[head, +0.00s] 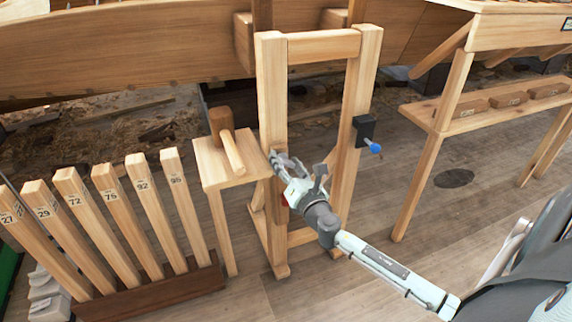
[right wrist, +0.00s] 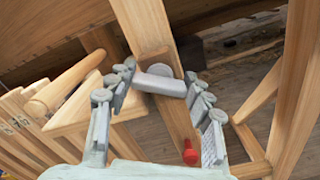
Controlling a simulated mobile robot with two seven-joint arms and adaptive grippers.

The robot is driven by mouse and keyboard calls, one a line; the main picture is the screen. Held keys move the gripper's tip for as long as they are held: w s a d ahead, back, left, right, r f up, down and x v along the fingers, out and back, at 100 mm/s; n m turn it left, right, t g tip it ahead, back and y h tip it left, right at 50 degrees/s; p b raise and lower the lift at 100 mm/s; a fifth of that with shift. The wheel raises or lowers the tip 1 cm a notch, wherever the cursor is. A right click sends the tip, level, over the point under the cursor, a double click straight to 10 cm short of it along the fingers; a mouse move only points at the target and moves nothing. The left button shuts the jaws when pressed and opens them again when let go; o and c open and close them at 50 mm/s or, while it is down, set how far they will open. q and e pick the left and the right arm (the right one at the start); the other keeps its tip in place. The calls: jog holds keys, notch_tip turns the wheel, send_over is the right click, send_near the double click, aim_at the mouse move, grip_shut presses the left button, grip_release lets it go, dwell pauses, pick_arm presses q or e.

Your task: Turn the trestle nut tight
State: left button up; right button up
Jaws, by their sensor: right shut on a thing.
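The wooden trestle (head: 361,85) stands upright in the middle of the head view. My right gripper (head: 281,160) is at its left post. In the right wrist view, the fingers of my right gripper (right wrist: 157,74) are at either end of a grey bar-shaped nut (right wrist: 160,85) on the post and are shut on it. A grey round piece shows just beside the nut. In the head view the fingers hide the nut. A red knob (right wrist: 190,153) sits lower on the same post, clear of the fingers. My left gripper is out of view.
A small wooden stand (head: 212,165) with a mallet (head: 232,150) is close left of the gripper. Numbered wooden posts (head: 120,205) stand at the left. A black block (head: 361,129) with a blue-tipped pin is on the right post. A bench (head: 480,110) stands at the right.

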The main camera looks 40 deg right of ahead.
dwell(0.4)
jog(key=o, duration=0.9)
jog(key=shift+s, duration=0.1)
jog(key=v, duration=1.2)
jog(key=shift+a, duration=0.1)
